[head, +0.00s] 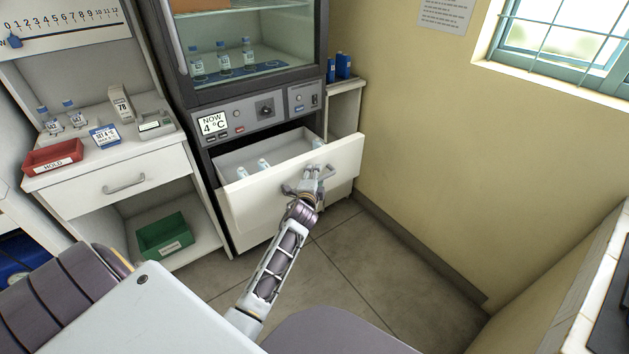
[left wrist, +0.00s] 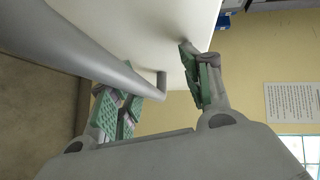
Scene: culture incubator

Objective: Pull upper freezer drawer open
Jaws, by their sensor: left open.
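The upper freezer drawer (head: 292,186) stands pulled out below the control panel in the head view. Its white front is well clear of the cabinet, and several small vials show inside. My left gripper (head: 309,180) is at the drawer front, by the grey handle (head: 290,189), which it partly hides. In the left wrist view, the handle bar (left wrist: 105,62) runs in from the upper left and ends near the space between the fingers (left wrist: 158,92). The fingers are apart, and I see no firm grip on the bar. My right gripper is not in view.
A glass-fronted chamber (head: 250,45) with bottles is above the control panel (head: 262,110). At left, a white counter (head: 115,160) holds a red tray (head: 53,157), with a green bin (head: 164,236) below. Bare floor (head: 370,262) lies right of the drawer, before the yellow wall.

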